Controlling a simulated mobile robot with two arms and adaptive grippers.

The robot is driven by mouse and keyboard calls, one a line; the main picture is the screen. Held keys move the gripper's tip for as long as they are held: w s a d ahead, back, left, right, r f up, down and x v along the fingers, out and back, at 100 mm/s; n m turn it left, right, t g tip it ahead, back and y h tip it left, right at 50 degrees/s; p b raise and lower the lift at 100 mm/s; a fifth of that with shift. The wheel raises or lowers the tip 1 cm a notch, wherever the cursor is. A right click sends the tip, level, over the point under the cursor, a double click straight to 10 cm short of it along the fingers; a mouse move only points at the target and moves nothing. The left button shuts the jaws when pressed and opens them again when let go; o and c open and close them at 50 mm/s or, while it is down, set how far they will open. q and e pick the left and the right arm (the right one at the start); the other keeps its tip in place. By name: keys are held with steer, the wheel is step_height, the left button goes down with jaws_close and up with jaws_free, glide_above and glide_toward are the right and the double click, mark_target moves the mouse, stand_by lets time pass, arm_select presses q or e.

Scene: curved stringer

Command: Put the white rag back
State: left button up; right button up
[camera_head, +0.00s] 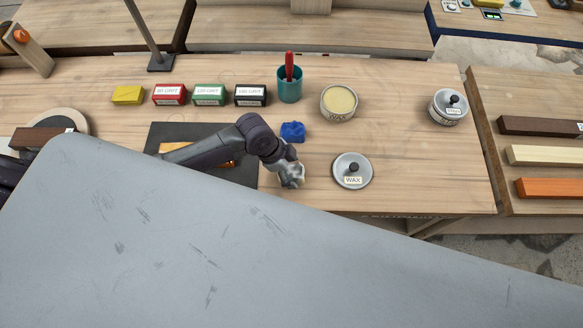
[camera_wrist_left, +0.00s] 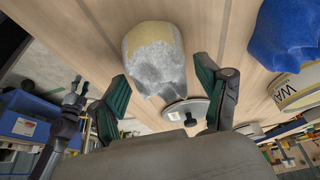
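The white rag (camera_head: 291,181) is a crumpled grey-white lump at the end of my left arm, partly hidden by the gripper in the head view. The left wrist view shows the rag (camera_wrist_left: 155,62) with a yellowish patch, in front of and between the fingertips. My left gripper (camera_wrist_left: 160,80) is open, with green-padded fingers on either side of the rag and a visible gap at the right finger. In the head view, the gripper (camera_head: 288,168) is above the table, left of the wax lid. What looks like my right gripper (camera_wrist_left: 76,98) shows small in the left wrist view; its finger state is unclear.
A blue rag (camera_head: 293,132) lies just behind the gripper. A dark mat (camera_head: 165,133) lies left. A large grey surface (camera_head: 200,240) covers the foreground.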

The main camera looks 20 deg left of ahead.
arm_select(q)
steer(key=shift+r, duration=0.15)
steer(key=b+v, duration=0.1)
steer(key=v, duration=1.1)
steer(key=shift+s, duration=0.1)
stand_by(0.4)
